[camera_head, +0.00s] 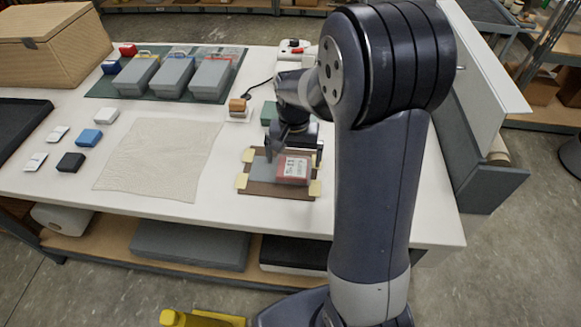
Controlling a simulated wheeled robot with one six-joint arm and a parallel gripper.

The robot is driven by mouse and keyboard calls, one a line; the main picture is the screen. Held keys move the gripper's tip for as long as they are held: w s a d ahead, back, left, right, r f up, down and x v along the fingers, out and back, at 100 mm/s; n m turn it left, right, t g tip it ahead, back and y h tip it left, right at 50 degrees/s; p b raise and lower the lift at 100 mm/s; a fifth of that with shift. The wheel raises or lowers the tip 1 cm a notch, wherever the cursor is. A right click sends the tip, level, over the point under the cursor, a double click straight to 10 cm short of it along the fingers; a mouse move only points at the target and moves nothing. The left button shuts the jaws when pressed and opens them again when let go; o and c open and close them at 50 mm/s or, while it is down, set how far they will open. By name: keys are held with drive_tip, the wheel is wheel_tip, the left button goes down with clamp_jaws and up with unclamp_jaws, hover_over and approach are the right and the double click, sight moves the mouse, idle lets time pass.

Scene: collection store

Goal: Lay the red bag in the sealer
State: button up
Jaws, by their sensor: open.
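A red item with a white printed label (292,169), which looks like the red bag, lies on a brown board (255,190) with cream tabs at its edges. A grey flat piece (262,167) lies beside it on the left. I cannot tell for sure whether this board is the sealer. My gripper (279,150) is open, pointing down just above the board, near the left and back side of the red item. Whether it touches anything is unclear. My arm hides the area to the right of the board.
A beige cloth (158,158) lies left of the board. Several small blocks sit farther left. Three grey boxes stand on a green mat (100,90) at the back, near a wicker box (50,45). A brown-topped item (238,108) stands behind the board.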

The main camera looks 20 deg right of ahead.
sight(293, 168)
wheel_tip(293, 168, down, 3)
drive_tip(key=shift+a+f, duration=0.15)
drive_tip(key=c, duration=1)
wheel_tip(293, 168, up, 10)
drive_tip(key=shift+s+r, duration=0.1)
drive_tip(key=shift+s, duration=0.05)
